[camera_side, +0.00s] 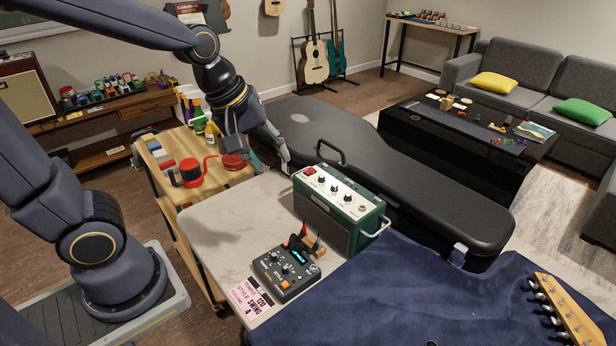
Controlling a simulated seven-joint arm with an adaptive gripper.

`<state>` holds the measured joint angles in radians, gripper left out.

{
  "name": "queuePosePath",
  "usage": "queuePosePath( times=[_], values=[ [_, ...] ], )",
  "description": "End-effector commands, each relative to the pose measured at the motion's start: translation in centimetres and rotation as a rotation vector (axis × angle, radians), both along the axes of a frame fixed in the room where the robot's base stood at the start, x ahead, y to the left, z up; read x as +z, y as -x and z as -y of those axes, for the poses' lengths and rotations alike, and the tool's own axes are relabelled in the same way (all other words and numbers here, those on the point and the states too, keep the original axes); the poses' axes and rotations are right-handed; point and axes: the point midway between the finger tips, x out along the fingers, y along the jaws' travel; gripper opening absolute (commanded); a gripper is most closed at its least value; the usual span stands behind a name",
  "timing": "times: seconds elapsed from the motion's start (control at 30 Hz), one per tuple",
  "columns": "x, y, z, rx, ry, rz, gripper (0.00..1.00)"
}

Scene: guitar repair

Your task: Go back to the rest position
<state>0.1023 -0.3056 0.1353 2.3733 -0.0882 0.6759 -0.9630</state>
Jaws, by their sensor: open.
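My gripper (270,155) hangs at the end of my arm, just past the right end of the wooden cart top (222,176) and left of the black guitar case. It is open, and I see nothing between its fingers. The fingertips are small and partly dark against the case, so their exact height is hard to tell. My arm reaches in from the upper left, over the cart. The green amplifier (338,212) stands to the right of my gripper, apart from it.
A black pedal (286,272) and a pink card (250,299) lie on the pale worktop (225,235). The long black case (440,190) lies behind the amplifier. A blue cloth (430,295) and guitar headstock (568,312) fill the front right. Red items (191,170) crowd the cart.

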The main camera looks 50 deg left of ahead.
Motion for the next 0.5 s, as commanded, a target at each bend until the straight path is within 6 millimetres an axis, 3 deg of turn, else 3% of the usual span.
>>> queuePosePath(
  times=[0.1, 0.23, 0.33, 0.5],
  values=[
    [0.7, 0.0, -0.2, 0.008, 0.002, 0.024, 0.43],
    [3.4, 1.4, -0.3, -0.039, -0.031, 0.121, 0.43],
    [4.9, 4.4, -0.3, -0.275, -0.182, 0.182, 0.43],
    [4.7, 7.9, -0.4, -0.689, -0.43, 0.17, 0.43]
  ],
)
